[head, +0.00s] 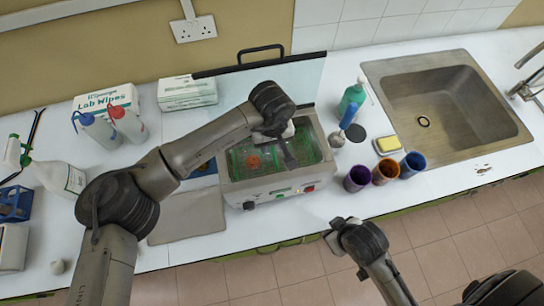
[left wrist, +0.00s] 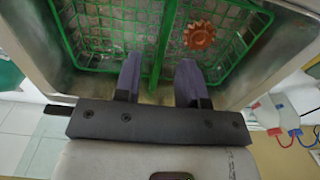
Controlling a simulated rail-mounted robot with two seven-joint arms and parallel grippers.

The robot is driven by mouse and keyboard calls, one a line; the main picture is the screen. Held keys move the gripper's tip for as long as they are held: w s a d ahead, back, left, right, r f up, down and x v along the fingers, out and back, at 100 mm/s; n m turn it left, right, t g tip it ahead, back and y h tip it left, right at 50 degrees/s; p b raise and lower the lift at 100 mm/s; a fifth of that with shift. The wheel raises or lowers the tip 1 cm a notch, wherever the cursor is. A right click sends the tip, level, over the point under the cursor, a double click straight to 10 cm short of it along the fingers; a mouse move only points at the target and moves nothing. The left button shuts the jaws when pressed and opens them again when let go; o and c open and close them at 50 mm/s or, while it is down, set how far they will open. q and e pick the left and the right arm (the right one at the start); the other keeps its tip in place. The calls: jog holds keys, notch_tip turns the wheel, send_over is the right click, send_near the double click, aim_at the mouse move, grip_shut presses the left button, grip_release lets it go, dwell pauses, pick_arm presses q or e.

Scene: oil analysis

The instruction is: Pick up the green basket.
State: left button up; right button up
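The green basket (head: 240,158) sits inside a metal bath (head: 262,190), a box-shaped unit with its clear lid raised. In the left wrist view the green wire basket (left wrist: 92,35) fills the tank, with a green bar (left wrist: 160,45) across its middle and an orange-brown gear-like piece (left wrist: 199,36) in it. My left gripper (head: 289,158) is over the right part of the basket. In the left wrist view its two fingers (left wrist: 158,82) are apart, with the bar running between them; I cannot tell whether they touch it. My right gripper (head: 338,236) hangs in front of the counter, empty.
The raised lid (head: 275,75) stands behind the bath. A sink (head: 450,105) lies to the right, with coloured cups (head: 385,170), a sponge (head: 387,144) and a green bottle (head: 352,98) between. Wash bottles (head: 97,128) and boxes (head: 105,98) stand at left.

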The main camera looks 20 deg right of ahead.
aim_at(272, 147)
pick_arm(q)
jog(key=shift+f+p, duration=0.35)
jog(key=shift+f, duration=1.95)
grip_shut()
